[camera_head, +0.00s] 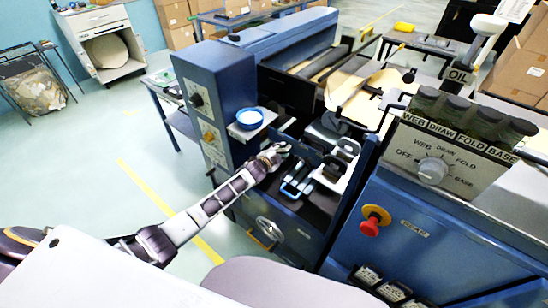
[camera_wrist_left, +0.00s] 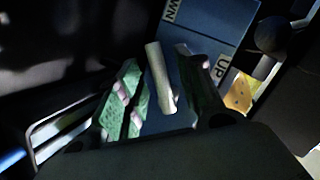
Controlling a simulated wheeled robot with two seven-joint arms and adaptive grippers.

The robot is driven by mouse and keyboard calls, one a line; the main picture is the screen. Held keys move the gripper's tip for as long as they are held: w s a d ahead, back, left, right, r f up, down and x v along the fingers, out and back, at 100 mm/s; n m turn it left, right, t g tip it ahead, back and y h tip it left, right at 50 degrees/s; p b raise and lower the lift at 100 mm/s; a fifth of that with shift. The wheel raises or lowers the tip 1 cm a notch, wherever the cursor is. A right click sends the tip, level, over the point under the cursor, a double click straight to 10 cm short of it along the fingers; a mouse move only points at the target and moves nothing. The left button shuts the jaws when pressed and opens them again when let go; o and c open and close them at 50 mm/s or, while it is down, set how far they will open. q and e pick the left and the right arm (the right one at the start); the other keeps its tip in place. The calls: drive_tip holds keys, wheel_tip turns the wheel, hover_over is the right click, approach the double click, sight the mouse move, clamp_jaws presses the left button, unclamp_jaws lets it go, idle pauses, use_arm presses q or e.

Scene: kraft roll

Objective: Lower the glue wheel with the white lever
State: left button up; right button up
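The white lever (camera_wrist_left: 160,78) stands out from a blue panel (camera_wrist_left: 215,32) in the left wrist view. The panel carries the printed words UP and DOWN. My left gripper (camera_wrist_left: 165,98) is open, with its green-padded fingers on either side of the lever. A gap shows between the lever and the left finger; I cannot tell whether the right finger touches it. In the head view my left gripper (camera_head: 274,156) is at the front of the blue machine, and I cannot make out the lever there. I cannot pick out the glue wheel. My right gripper is not in view.
A blue bowl (camera_head: 249,119) stands on a small shelf by the gripper. Blue-handled clamps (camera_head: 297,184) lie right of it and a handwheel (camera_head: 268,229) below. A control box with a dial (camera_head: 432,171) and a red button (camera_head: 371,227) are at the right.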

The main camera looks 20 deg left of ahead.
use_arm(q)
drive_tip(key=v, duration=1.1)
drive_tip(key=shift+s+r, duration=0.2)
drive_tip(key=shift+s, duration=0.2)
idle(0.3)
drive_tip(key=shift+d, duration=0.1)
idle(0.4)
